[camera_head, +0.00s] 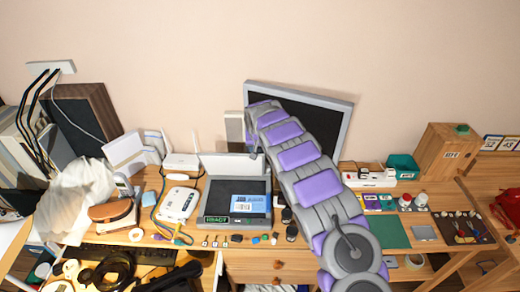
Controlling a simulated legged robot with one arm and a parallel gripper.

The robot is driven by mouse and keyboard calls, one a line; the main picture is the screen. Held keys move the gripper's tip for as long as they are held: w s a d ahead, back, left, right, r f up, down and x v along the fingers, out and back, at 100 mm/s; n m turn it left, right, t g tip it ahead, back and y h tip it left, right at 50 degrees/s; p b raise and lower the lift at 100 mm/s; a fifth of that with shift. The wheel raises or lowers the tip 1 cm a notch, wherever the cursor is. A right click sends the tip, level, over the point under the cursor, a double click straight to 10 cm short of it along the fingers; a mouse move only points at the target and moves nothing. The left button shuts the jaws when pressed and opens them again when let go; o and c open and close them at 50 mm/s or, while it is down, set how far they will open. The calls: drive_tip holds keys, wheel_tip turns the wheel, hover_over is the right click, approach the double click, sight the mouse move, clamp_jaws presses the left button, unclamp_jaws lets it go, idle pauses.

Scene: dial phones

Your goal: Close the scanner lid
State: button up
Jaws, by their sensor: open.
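The scanner (212,203) sits on the desk, a grey flatbed with a dark glass. Its pale lid (220,164) stands raised along the back edge. A blue and white sheet (250,204) lies on the right front of the glass. My arm reaches up from the lower right, past the scanner's right side. My gripper (257,148) is at the arm's far end, near the right end of the raised lid. It is small and partly hidden by the arm; its jaws are open. I cannot tell whether it touches the lid.
A monitor (336,133) stands behind my arm. A white router (177,204) with cables is left of the scanner. Small items (238,238) line the desk's front edge. A wooden box (445,151) stands on the right.

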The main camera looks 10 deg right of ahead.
drive_tip(key=shift+a, duration=0.3)
drive_tip(key=shift+d, duration=0.5)
drive_tip(key=c, duration=0.7)
drive_tip(key=shift+a, duration=0.25)
clamp_jaws()
drive_tip(key=shift+d, duration=0.1)
